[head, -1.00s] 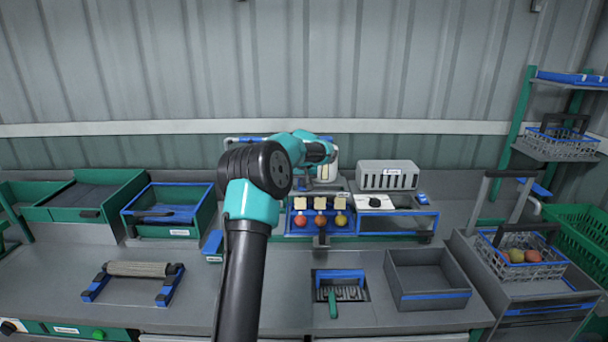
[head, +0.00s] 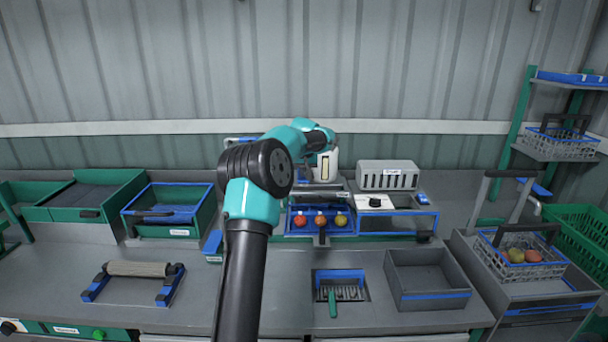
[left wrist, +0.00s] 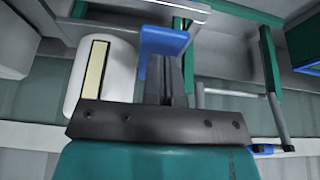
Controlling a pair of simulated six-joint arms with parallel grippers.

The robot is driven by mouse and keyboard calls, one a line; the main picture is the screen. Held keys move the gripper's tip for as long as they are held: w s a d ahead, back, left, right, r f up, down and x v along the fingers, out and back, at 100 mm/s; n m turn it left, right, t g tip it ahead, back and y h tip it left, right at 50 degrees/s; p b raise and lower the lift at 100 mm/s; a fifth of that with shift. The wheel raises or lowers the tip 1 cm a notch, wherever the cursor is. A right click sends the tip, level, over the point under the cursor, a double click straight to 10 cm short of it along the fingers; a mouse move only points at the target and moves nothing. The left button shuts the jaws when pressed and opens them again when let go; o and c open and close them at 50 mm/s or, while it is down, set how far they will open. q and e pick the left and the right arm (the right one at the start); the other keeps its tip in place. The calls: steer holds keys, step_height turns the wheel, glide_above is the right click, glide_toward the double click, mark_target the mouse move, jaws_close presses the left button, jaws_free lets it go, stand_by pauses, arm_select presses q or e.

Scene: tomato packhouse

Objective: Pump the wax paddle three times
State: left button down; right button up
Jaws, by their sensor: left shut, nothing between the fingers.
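The white wax tank (head: 326,168), with a pale strip down its front, stands behind the row of tomatoes; it also shows in the left wrist view (left wrist: 102,68). My left gripper (head: 310,165) is just left of it in the head view, partly hidden by its own wrist. In the left wrist view its dark fingers (left wrist: 172,78) are shut and hold nothing. A blue bent plate (left wrist: 162,40), seemingly the paddle, is at the fingertips; I cannot tell if they touch. Several tomatoes, one of them red (head: 320,221), sit in the blue-framed rack. My right gripper is not in view.
A grey slotted box (head: 388,175) stands right of the tank. A grey open bin (head: 428,300), a roller on a blue stand (head: 138,269) and a blue-rimmed green tray (head: 170,231) are on the bench. The bench front centre left is clear (head: 195,310).

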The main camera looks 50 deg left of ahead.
mark_target(304, 181)
arm_select(q)
steer(key=shift+f, duration=0.15)
steer(key=shift+f, duration=2.15)
steer(key=shift+r, duration=2.5)
steer(key=shift+f, duration=2.45)
steer(key=shift+r, duration=2.65)
